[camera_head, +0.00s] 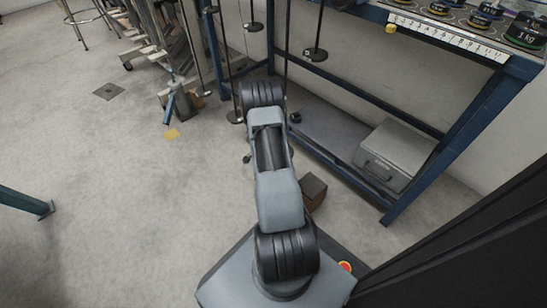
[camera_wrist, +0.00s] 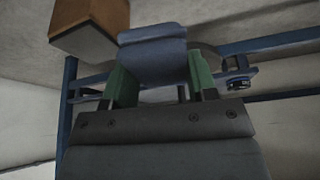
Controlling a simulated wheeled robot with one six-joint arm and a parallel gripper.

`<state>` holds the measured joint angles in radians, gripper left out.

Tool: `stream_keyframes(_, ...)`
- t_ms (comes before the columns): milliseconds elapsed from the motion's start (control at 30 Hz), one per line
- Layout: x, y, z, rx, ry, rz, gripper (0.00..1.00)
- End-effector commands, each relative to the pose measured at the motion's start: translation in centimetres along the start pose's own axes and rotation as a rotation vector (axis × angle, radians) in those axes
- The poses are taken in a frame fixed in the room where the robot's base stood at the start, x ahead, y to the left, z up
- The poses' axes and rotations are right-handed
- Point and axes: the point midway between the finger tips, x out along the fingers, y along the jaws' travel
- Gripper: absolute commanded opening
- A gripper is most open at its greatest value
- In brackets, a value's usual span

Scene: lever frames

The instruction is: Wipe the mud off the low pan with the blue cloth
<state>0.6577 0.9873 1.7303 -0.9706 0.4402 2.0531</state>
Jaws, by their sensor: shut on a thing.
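My gripper (camera_wrist: 160,76) shows in the wrist view with its two green finger pads. It is shut on the blue cloth (camera_wrist: 152,46), which spans between the pads and sticks out past them. In the head view my arm hides the gripper and the cloth. A low grey surface (camera_head: 336,132) lies inside the blue bench frame near the floor, to the right of my arm. I cannot tell whether it is the low pan. I cannot make out mud in either view.
A brown block (camera_head: 313,192) stands on the floor right of my arm; it also shows in the wrist view (camera_wrist: 92,25). A grey case (camera_head: 394,155) sits low under the blue bench (camera_head: 450,125). The floor at left is mostly clear.

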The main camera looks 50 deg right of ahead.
Motion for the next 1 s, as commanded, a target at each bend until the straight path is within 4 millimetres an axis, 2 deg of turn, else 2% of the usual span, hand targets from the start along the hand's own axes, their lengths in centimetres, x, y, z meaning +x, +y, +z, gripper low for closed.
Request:
stream_keyframes(600, -0.1, -2.1, 0.5, -0.001, -0.002, 0.000, 0.34)
stream_keyframes(1000, 0.1, -1.0, 0.3, -0.001, -0.001, 0.000, 0.34)
